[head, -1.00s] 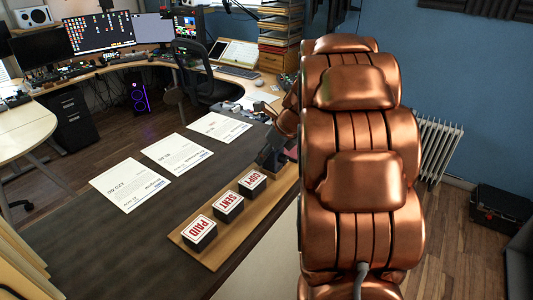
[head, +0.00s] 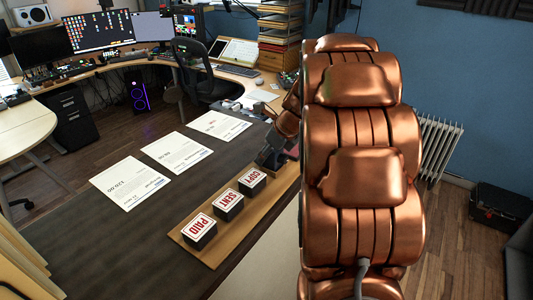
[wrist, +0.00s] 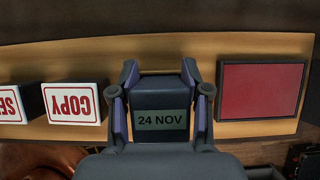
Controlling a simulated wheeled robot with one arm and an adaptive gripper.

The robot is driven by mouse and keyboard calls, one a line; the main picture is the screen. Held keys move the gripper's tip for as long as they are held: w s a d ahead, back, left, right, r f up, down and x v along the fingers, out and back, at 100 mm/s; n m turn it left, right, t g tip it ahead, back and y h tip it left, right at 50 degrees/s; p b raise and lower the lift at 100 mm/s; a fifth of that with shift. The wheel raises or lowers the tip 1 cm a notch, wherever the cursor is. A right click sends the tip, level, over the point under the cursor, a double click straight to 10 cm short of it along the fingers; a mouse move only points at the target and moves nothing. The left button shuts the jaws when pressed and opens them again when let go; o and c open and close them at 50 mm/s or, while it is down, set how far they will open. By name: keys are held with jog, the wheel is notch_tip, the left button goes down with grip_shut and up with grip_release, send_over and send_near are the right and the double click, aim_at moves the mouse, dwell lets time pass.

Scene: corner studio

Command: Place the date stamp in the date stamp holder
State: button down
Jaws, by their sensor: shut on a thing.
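The date stamp (wrist: 160,92), a dark block with a label reading "24 NOV", sits between the two fingers of my gripper (wrist: 160,78) in the wrist view. The fingers are shut on its left and right sides. It is over the wooden holder board (wrist: 200,47), in the gap between the COPY stamp (wrist: 74,103) and the red pad (wrist: 260,91). I cannot tell whether its base touches the board. In the head view my gripper (head: 270,153) is low at the far end of the board (head: 212,253); the stamp is not clearly visible there.
The SENT stamp (head: 228,203) and PAID stamp (head: 199,229) stand on the board, nearer than COPY. Three paper sheets (head: 130,182) lie on the dark desk to the left. The dark desk top (head: 110,245) is clear in front of the sheets.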

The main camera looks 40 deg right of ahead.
jog(key=shift+s+a+f, duration=0.1)
jog(key=shift+s+f, duration=0.05)
jog(key=shift+f, duration=0.3)
jog(key=c, duration=0.9)
grip_release()
jog(key=shift+f, duration=0.1)
jog(key=shift+c, duration=0.2)
jog(key=o, duration=0.5)
jog(key=shift+f, duration=0.15)
jog(key=shift+r, duration=0.25)
jog(key=shift+r, duration=0.15)
jog(key=v, duration=1.1)
jog(key=shift+s+d+r, duration=0.15)
jog(key=shift+d, duration=0.05)
jog(key=shift+a, duration=0.15)
